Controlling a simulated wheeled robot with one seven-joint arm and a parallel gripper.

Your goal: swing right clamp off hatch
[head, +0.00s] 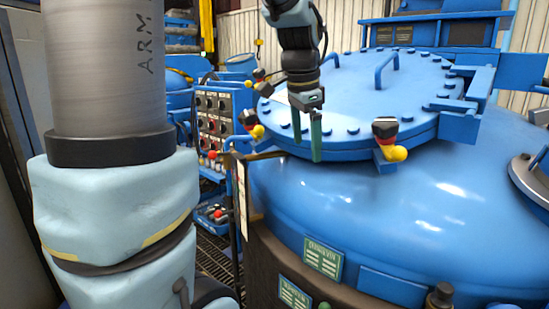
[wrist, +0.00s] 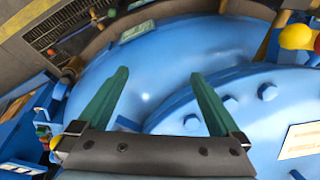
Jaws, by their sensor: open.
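The round blue hatch lid (head: 345,95) lies flat on the big blue vessel (head: 400,200), with bolts around its rim. The right clamp (head: 385,132), with a black and red head and a yellow ball end, sits at the lid's front right rim. A similar clamp (head: 251,122) is at the left rim. My gripper (head: 308,150) hangs at the lid's front rim, between these two clamps and apart from the right one. Its green fingers are open and empty. In the wrist view, my gripper (wrist: 160,75) shows the lid edge below it; a yellow ball (wrist: 296,37) there belongs to a clamp I cannot identify.
A handle (head: 386,67) stands on the lid, and a blue hinge bracket (head: 465,95) is at its right. A control panel (head: 213,115) with knobs stands left of the vessel. A round fitting (head: 535,175) is at the far right. The air above the vessel's front is clear.

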